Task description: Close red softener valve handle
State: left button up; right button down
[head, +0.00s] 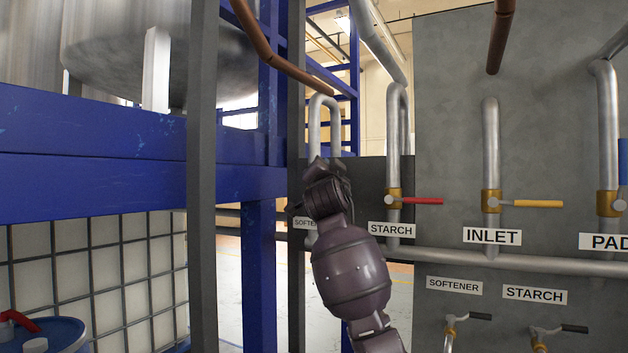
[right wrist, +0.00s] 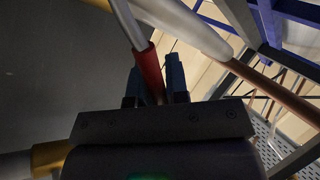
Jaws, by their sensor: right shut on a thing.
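The softener valve is mostly hidden behind my right gripper (head: 320,168) in the head view. Its label (head: 304,223) is partly covered, and a bent grey pipe (head: 325,105) rises above the gripper. In the right wrist view, the red softener handle (right wrist: 150,68) lies between the two blue fingers of my right gripper (right wrist: 156,75), which is shut on it. A grey metal part extends from the red grip toward the top left. The head view does not show the handle, so its angle to the pipe cannot be told there. My left gripper is not in view.
To the right, the starch valve has a red handle (head: 425,201) lying sideways, and the inlet valve a yellow handle (head: 538,204). A horizontal grey pipe (head: 530,262) runs below them. A blue frame (head: 100,170) and a dark post (head: 202,180) stand left.

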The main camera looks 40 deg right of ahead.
pick_arm(q)
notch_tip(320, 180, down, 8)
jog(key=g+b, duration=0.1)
jog(key=b, duration=0.8)
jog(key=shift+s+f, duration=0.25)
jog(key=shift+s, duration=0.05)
pick_arm(e)
notch_tip(320, 180, down, 6)
jog(key=s+d+m+g+h, duration=0.1)
jog(key=m+g+h, duration=0.6)
jog(key=m, duration=0.7)
jog(key=shift+s+d+m, duration=0.15)
jog(key=shift+s+m, duration=0.25)
jog(key=shift+s, duration=0.4)
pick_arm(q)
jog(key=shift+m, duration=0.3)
pick_arm(e)
jog(key=shift+s+m+g+h, duration=0.1)
jog(key=shift+m+g+h, duration=0.2)
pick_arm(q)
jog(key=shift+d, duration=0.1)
pick_arm(e)
jog(key=c, duration=1.1)
grip_release()
jog(key=shift+r, duration=0.1)
jog(key=shift+s, duration=0.1)
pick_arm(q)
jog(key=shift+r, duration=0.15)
pick_arm(e)
jog(key=v, duration=1.1)
